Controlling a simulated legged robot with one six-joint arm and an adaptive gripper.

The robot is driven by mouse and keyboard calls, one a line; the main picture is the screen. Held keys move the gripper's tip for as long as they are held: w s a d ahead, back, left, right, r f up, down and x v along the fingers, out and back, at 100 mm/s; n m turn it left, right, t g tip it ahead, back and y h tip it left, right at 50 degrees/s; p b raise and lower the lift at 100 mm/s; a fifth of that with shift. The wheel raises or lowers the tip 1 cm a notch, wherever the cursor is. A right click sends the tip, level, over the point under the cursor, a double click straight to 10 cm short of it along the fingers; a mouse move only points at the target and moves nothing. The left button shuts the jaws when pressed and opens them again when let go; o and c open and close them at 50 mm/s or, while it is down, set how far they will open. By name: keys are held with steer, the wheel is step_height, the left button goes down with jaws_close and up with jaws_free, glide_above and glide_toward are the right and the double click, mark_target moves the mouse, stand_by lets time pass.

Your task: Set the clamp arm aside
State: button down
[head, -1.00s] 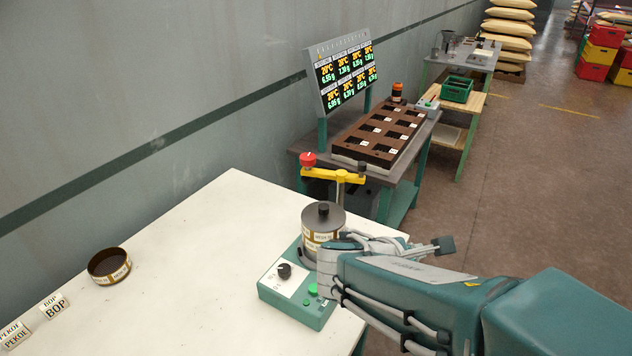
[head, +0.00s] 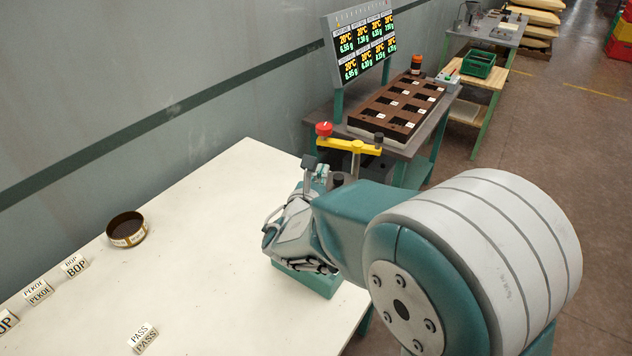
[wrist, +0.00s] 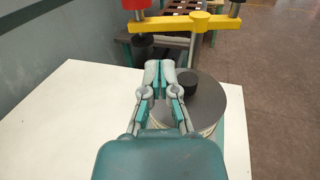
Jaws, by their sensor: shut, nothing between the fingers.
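The clamp arm (head: 348,146) is a yellow bar with a red knob at its left end and a dark knob at its right end. It sits on a post behind the sorter. It also crosses the top of the wrist view (wrist: 172,23). My gripper (head: 317,170) is shut and empty, in front of and below the clamp arm's left part. In the wrist view its fingertips (wrist: 160,66) are apart from the bar. The drum (wrist: 214,98), with a grey lid and black knob, is beside the fingers on the right. My arm hides most of it and its green base (head: 312,281) in the head view.
The white table (head: 200,215) is largely clear on the left. A round brown tin (head: 127,230) and small label signs (head: 75,265) stand there. Behind are a brown slotted tray (head: 395,108), a display board (head: 358,45) and a green crate (head: 478,64).

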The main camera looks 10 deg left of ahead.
mark_target(333, 147)
steer(key=w, duration=0.5)
steer(key=w+d, duration=0.1)
steer(key=w, duration=0.1)
steer(key=shift+w+d, duration=0.1)
steer(key=shift+w, duration=0.15)
